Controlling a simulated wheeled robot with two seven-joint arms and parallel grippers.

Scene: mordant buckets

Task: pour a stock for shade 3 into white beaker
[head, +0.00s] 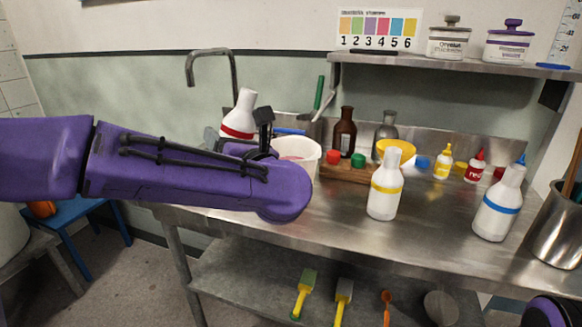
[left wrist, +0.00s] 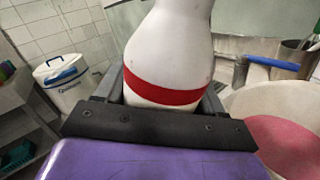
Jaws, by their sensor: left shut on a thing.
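My left gripper (head: 232,142) is shut on a white bottle with a red band (head: 243,108). The bottle leans slightly, its neck toward the right, and also fills the middle of the left wrist view (left wrist: 168,60). The white beaker (head: 308,165) stands on the steel counter just right of the bottle, partly behind my left forearm. Its inside shows pinkish red in the left wrist view (left wrist: 262,98). A yellow-banded white bottle (head: 384,200) and a blue-banded one (head: 497,215) stand upright on the counter. The chart (head: 378,29) shows purple above 3. My right gripper is out of view.
A wooden rack with red and green caps (head: 345,174), a brown bottle (head: 345,133) and a yellow bowl (head: 397,150) stand behind the yellow-banded bottle. A steel pot (head: 556,230) stands at the right edge. The front counter between the banded bottles is clear.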

